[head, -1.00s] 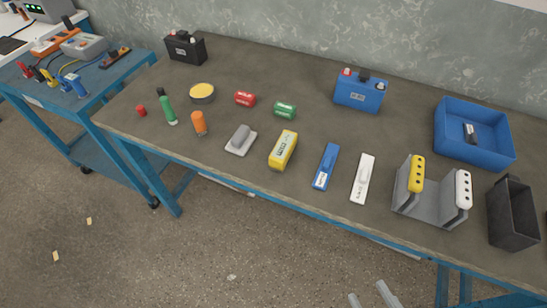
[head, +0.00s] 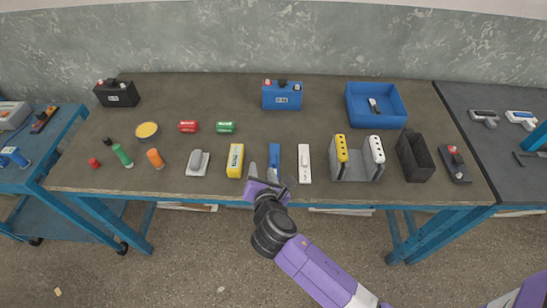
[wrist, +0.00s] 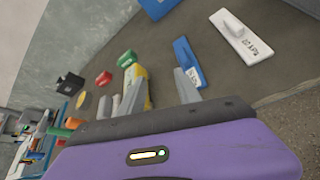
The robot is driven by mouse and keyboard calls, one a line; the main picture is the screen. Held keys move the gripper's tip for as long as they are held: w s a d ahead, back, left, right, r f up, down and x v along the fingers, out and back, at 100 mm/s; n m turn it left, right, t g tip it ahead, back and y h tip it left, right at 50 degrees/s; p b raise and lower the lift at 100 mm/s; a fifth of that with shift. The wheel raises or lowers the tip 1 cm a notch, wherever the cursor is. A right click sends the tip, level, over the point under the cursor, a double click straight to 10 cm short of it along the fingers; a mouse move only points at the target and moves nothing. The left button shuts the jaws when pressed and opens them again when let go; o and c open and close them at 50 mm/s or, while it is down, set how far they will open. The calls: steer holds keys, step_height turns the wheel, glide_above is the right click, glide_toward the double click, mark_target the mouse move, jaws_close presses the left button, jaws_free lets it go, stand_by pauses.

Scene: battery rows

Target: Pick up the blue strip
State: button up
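The blue strip (head: 274,157) lies flat near the front edge of the table, between the yellow block and the white strip. It also shows in the wrist view (wrist: 183,52), where one finger partly covers its labelled end. My gripper (head: 271,178) is at the strip's near end, over the table's front edge. In the wrist view my gripper (wrist: 158,92) is open, with its two grey fingers apart and nothing held between them. I cannot tell whether a finger touches the strip.
The yellow block (head: 235,160) lies to the left and the white strip (head: 305,163) close to the right. A grey stand (head: 357,171) holds a yellow and a white piece farther right. The table (head: 255,100) is clear behind the strip, up to the blue battery (head: 282,96).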

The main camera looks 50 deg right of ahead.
mark_target(274, 158)
steer(key=s+d+n+g, duration=0.1)
steer(key=s+d+f+n+h, duration=0.1)
steer(key=n, duration=0.1)
steer(key=shift+d+g, duration=0.25)
steer(key=shift+g, duration=0.15)
steer(key=shift+d+f, duration=0.1)
steer(key=shift+d, duration=0.15)
steer(key=x, duration=0.7)
steer(key=shift+w+d+f, duration=0.1)
steer(key=shift+w, duration=0.1)
jaws_close()
